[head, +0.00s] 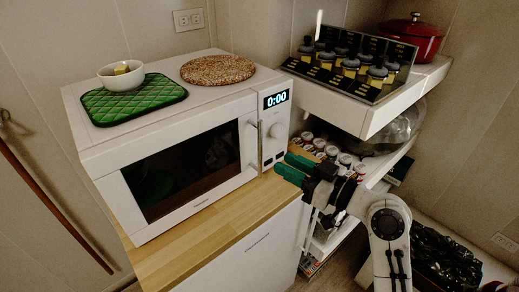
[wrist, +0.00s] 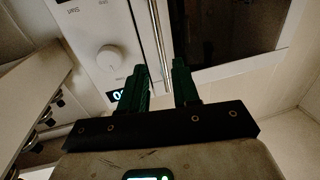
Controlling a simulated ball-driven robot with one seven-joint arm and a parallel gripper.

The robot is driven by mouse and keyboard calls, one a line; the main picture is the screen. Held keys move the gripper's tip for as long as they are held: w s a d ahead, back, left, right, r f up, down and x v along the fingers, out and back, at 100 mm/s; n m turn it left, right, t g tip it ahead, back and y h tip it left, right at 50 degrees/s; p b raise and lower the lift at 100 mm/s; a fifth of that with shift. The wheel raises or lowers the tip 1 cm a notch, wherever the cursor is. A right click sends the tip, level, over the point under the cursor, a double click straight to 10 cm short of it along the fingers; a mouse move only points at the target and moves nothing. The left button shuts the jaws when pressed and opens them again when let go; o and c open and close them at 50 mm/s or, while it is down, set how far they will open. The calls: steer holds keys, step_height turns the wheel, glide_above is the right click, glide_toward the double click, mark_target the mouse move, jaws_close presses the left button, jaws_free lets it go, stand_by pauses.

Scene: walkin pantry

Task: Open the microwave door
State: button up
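The white microwave (head: 100,160) stands on a wooden counter. Its door, with a dark window (head: 185,170), looks closed. The upright door handle (head: 254,146) is at the door's right edge, beside the control panel with a 0:00 display (head: 276,99) and a round knob (head: 277,130). My gripper (head: 283,164), with green fingers, is to the right of the handle and in front of the panel's lower part. In the wrist view my gripper (wrist: 166,66) is open, and the handle (wrist: 160,40) appears in line with the gap between the fingers. Contact cannot be seen.
A green quilted mat (head: 135,104) with a white bowl (head: 121,75) and a round woven trivet (head: 218,69) lie on top of the microwave. A white shelf unit (head: 375,124) with a spice rack, a red pot (head: 414,38) and cans (head: 343,160) stands close to my arm on the right.

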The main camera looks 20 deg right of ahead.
steer(key=p, duration=0.2)
glide_above(260, 170)
steer(key=shift+w+d, duration=0.1)
steer(key=shift+w, duration=0.25)
jaws_close()
stand_by(0.3)
